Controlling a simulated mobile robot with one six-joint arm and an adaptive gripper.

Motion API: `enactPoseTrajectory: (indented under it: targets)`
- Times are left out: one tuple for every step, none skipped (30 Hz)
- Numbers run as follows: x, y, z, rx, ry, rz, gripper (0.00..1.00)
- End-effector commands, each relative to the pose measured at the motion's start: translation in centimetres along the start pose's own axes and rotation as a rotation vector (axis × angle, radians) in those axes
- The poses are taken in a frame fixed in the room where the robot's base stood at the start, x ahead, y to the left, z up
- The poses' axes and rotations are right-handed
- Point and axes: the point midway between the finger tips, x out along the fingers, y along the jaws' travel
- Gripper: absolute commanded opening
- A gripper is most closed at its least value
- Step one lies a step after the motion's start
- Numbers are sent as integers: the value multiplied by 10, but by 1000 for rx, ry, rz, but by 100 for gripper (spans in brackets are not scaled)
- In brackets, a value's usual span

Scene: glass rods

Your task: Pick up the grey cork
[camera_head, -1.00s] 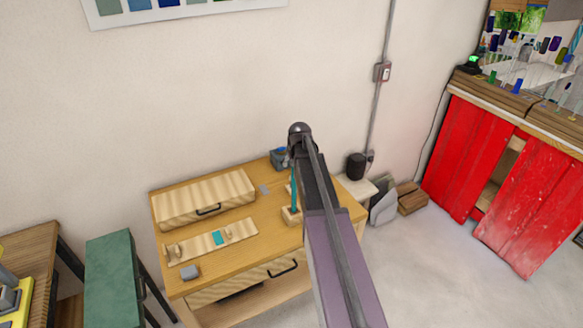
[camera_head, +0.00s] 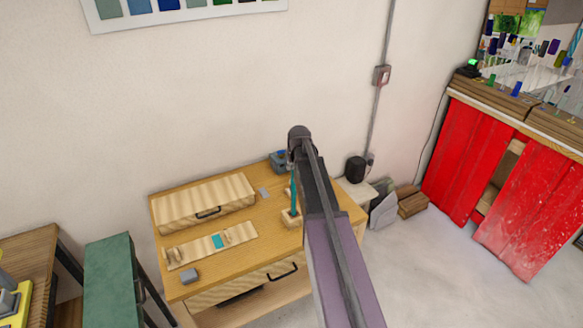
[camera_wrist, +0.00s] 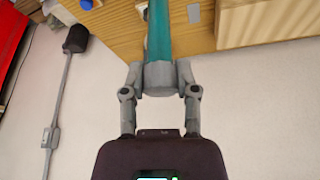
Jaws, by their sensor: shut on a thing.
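The grey cork (camera_wrist: 158,84) sits at the near end of a teal glass rod (camera_wrist: 159,35) in the wrist view. My gripper (camera_wrist: 159,78) is shut on the cork, one finger on each side. In the head view the teal rod (camera_head: 294,192) stands about upright below my gripper (camera_head: 292,165), with its lower end at a small wooden block (camera_head: 291,219) on the desk. The cork is too small and covered to make out in the head view.
The wooden desk (camera_head: 262,232) carries a drawer box (camera_head: 190,208), a board with a teal patch (camera_head: 190,248), a grey block (camera_head: 190,275) and a blue-grey container (camera_head: 278,157) at the back. A black cylinder (camera_head: 356,168) stands to the right. The wall is close behind.

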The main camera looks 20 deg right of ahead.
Motion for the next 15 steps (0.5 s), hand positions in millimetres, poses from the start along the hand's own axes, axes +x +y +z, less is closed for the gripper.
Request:
enactPoseTrajectory:
  targets:
    - [0,0,0,0,0,0,17]
    - [0,0,0,0,0,0,17]
    - [0,0,0,0,0,0,17]
    - [0,0,0,0,0,0,17]
    - [0,0,0,0,0,0,17]
    - [0,0,0,0,-1,0,17]
    - [0,0,0,0,-1,0,17]
    - [0,0,0,0,-1,0,17]
    - [-1,0,0,0,-1,0,17]
    - [-1,0,0,0,-1,0,17]
    - [-2,0,-1,0,0,0,17]
    - [-3,0,-1,0,0,0,17]
    - [-4,0,-1,0,0,0,17]
    - [-4,0,-2,0,0,0,17]
    - [-6,0,-2,0,0,0,17]
